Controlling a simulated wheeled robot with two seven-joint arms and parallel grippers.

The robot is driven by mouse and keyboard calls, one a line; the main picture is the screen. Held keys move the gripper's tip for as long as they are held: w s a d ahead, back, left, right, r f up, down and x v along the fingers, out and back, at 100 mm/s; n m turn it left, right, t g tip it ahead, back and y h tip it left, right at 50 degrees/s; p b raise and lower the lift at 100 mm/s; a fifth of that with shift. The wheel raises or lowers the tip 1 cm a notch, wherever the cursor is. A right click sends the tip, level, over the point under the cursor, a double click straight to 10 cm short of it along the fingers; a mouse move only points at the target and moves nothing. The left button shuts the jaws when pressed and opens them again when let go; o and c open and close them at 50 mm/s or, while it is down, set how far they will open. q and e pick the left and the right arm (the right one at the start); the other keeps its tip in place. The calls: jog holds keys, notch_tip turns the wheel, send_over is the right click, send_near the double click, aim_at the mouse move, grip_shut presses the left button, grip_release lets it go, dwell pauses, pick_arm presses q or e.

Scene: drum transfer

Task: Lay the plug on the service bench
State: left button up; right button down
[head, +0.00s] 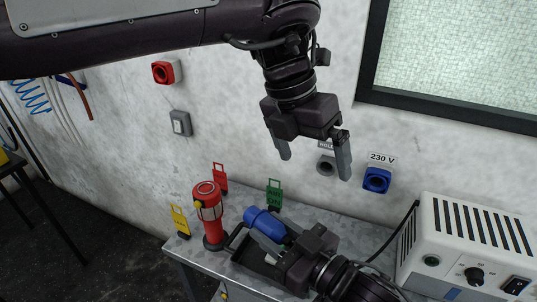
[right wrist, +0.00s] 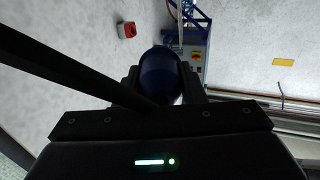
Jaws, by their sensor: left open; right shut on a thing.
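The blue plug (head: 265,222) is between the fingers of my right gripper (head: 262,240), low over the grey service bench (head: 350,232). I cannot tell whether the plug touches the bench. The right wrist view shows the plug (right wrist: 160,76) as a dark blue cylinder between the fingers, with a dark cable or bar crossing in front. My left gripper (head: 314,163) is open and empty, hanging above the bench near the wall sockets.
A red lantern (head: 208,215) and yellow (head: 180,221), red (head: 220,178) and green (head: 274,194) tags stand on the bench's left part. A white power unit (head: 465,245) with a black cable fills the right. A blue 230 V socket (head: 377,180) is on the wall.

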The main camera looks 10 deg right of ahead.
aim_at(268, 219)
pick_arm(q)
jog(key=s+a+r+y, duration=0.2)
jog(key=a+y, duration=0.1)
jog(key=a, duration=0.4)
notch_tip(268, 219, down, 12)
jog(key=shift+s+a+f, duration=0.1)
jog(key=shift+c, duration=0.3)
jog(key=c, duration=1)
pick_arm(e)
jog(key=c, duration=0.8)
grip_release()
jog(key=shift+c, duration=0.2)
